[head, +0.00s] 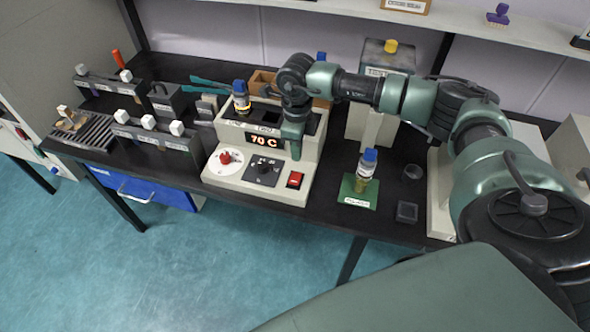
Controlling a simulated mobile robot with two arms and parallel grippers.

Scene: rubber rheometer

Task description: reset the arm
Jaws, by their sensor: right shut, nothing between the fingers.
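My right arm (405,98) comes in from the right and reaches across the bench. My right gripper (292,150) points down and is shut and empty, in front of the heater unit's face, just right of its "70 C" display (264,141). I cannot tell whether it touches the unit. My left gripper is not in view.
A second blue-capped vial (366,166) stands on a green mat (361,197) at the front. Behind my arm is a tall grey machine (375,62). Racks with white-topped pieces (160,135) stand at the left. The bench's front strip is mostly clear.

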